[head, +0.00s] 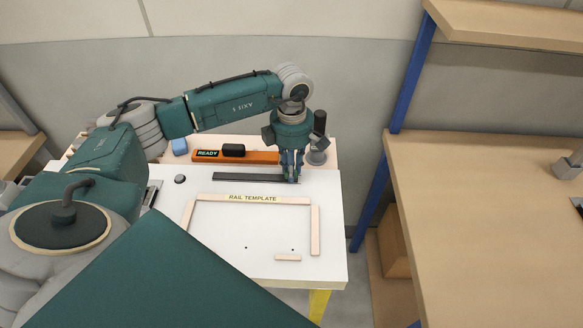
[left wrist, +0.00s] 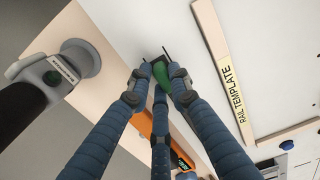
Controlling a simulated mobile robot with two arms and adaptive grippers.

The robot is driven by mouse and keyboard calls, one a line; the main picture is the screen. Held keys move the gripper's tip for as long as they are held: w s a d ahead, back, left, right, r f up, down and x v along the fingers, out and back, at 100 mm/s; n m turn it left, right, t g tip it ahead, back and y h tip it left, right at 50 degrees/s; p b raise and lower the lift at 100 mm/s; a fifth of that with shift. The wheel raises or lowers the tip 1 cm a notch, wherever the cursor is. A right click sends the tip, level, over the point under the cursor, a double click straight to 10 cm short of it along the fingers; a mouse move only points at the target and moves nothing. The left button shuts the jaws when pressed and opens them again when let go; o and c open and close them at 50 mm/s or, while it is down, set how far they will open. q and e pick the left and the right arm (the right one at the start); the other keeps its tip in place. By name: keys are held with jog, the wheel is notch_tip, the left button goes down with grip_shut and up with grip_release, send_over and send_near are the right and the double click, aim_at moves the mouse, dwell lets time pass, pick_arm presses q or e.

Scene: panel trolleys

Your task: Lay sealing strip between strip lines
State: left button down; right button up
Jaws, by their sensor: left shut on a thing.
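My left gripper (head: 291,178) points down at the right end of a long dark bar (head: 245,177) on the white board (head: 265,258). In the left wrist view the fingers (left wrist: 160,78) are closed around a small green piece (left wrist: 160,76), which looks like the sealing strip. My right gripper is not in view.
Pale wooden rails marked RAIL TEMPLATE (head: 252,198) lie on the board in front of the gripper. Behind the dark bar are an orange READY case (head: 262,157) and a grey stand (head: 317,157). A wooden shelf table (head: 480,200) stands right, across a gap.

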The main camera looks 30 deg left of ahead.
pick_arm(q)
jog(key=c, duration=1.5)
grip_release()
jog(key=shift+r, duration=0.15)
notch_tip(320, 180, up, 12)
jog(key=shift+f, duration=0.15)
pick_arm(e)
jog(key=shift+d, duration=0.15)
